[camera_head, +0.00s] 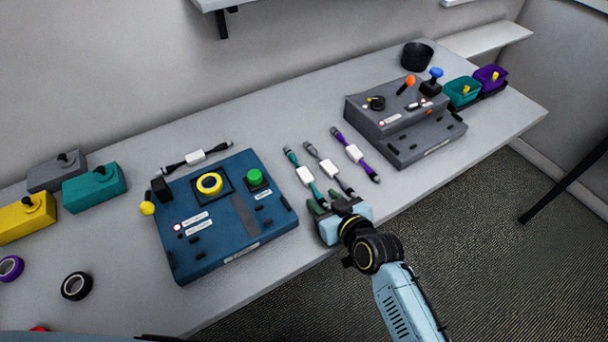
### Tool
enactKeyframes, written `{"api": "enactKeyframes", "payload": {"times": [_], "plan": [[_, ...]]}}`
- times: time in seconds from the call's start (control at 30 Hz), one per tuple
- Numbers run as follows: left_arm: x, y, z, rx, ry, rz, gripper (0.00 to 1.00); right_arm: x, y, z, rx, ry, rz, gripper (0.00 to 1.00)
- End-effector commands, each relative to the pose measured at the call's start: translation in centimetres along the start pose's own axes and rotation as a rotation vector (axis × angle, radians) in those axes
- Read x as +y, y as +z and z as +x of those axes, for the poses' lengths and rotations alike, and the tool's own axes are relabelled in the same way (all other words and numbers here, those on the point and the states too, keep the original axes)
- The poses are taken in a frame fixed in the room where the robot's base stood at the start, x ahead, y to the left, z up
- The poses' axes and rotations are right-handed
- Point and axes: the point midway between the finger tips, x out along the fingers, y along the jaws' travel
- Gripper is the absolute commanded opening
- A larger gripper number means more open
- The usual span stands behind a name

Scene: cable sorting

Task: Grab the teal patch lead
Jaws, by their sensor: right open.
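The teal patch lead (296,163) lies on the table between the blue control box and the grey console. It is a short teal cable with a white tag in its middle and a dark plug at its far end. Its near end runs to my right gripper's fingers and is partly hidden there. My right gripper (334,203) is open, with its green-tipped fingers at the lead's near end. I cannot tell whether they touch it. My left gripper is not in view.
A grey lead (326,163) and a purple lead (354,152) lie just right of the teal one. A black lead (178,165) lies behind the blue control box (198,256). The grey console (392,122) stands farther right. The table's front edge is close to my right gripper.

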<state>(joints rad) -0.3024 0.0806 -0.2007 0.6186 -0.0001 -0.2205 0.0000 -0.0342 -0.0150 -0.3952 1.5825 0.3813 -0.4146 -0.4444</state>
Motion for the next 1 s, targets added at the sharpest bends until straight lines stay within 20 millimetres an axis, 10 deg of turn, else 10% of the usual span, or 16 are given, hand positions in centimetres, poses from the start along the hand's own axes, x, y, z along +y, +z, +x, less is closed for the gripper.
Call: {"api": "enactKeyframes", "payload": {"times": [0.37, 0.7, 1.0], "plan": [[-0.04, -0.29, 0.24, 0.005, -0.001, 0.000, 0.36, 0.04, 0.06, 1.14, 0.000, 0.001, 0.000, 0.43], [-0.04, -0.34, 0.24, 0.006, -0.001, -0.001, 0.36, 0.03, 0.09, 1.11, -0.001, 0.001, 0.000, 0.00], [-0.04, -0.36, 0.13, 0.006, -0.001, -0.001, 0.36, 0.03, -0.26, 0.99, 0.001, 0.001, 0.000, 0.00]]}}
